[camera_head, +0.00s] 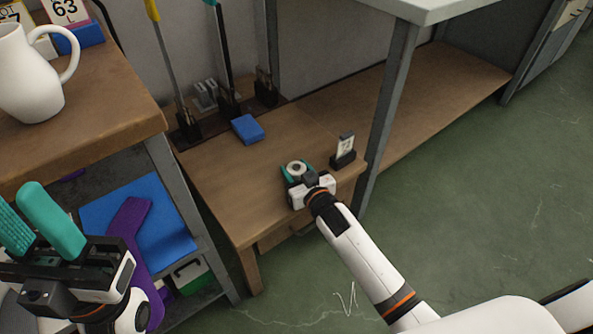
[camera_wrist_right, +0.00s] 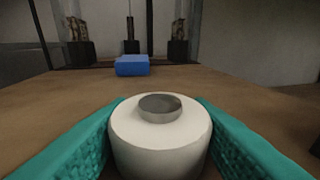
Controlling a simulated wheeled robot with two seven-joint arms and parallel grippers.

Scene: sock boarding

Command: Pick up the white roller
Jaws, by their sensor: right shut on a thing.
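The white roller (camera_head: 296,167) is a short white cylinder with a grey hole in its top. It stands upright between the teal fingers of my right gripper (camera_head: 297,171), over the low wooden bench. In the right wrist view the roller (camera_wrist_right: 160,140) fills the space between the two fingers, which press on its sides. Its underside is hidden, so I cannot tell whether it touches the bench. My left gripper (camera_head: 22,212) is at the lower left, with its teal fingers apart and nothing between them.
A blue block (camera_head: 247,129) lies on the low bench (camera_head: 215,185) behind the roller. A small card holder (camera_head: 343,152) stands to the right, close to my right gripper. Upright rods stand at the back. A white pitcher (camera_head: 30,80) stands on the higher table at left.

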